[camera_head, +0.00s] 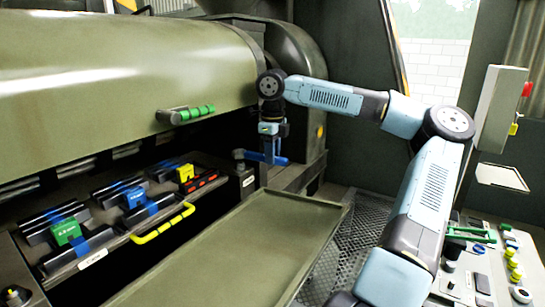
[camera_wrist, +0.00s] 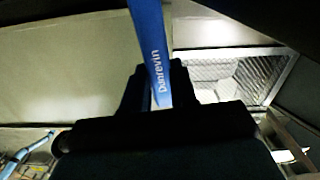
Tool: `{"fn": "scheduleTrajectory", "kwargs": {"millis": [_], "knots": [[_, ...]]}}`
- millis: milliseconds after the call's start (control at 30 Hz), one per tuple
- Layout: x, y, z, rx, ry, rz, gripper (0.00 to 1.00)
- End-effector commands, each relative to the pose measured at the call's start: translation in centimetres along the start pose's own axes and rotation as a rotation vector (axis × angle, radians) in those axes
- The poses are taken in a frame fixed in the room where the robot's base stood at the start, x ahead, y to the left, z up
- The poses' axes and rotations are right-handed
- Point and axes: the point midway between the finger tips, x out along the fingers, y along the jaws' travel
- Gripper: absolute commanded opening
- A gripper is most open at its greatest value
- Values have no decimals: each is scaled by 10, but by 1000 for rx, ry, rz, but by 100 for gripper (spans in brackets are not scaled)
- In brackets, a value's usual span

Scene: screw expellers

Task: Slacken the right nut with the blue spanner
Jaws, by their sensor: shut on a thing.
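My gripper (camera_head: 270,140) points down at the right end of the green press body and is shut on the blue spanner (camera_head: 278,160). In the wrist view, the spanner's blue shank (camera_wrist: 155,60), lettered "Danrevin", runs up from between the dark gripper fingers (camera_wrist: 158,98). In the head view the spanner lies roughly level, and its left end is at the top of a short dark post (camera_head: 239,160). I cannot tell whether its jaw is around a nut there. The right nut is not clearly visible.
A long green tray (camera_head: 230,250) lies in front, below the gripper. A control panel (camera_head: 485,255) stands at the lower right.

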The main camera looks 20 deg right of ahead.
Motion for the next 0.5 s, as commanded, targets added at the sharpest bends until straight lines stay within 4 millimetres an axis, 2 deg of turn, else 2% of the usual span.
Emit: {"fn": "scheduleTrajectory", "kwargs": {"millis": [300, 500], "knots": [[0, 0, -1, 1, -1, 0, 0], [-2, 0, -12, 2, -1, -1, 0]]}}
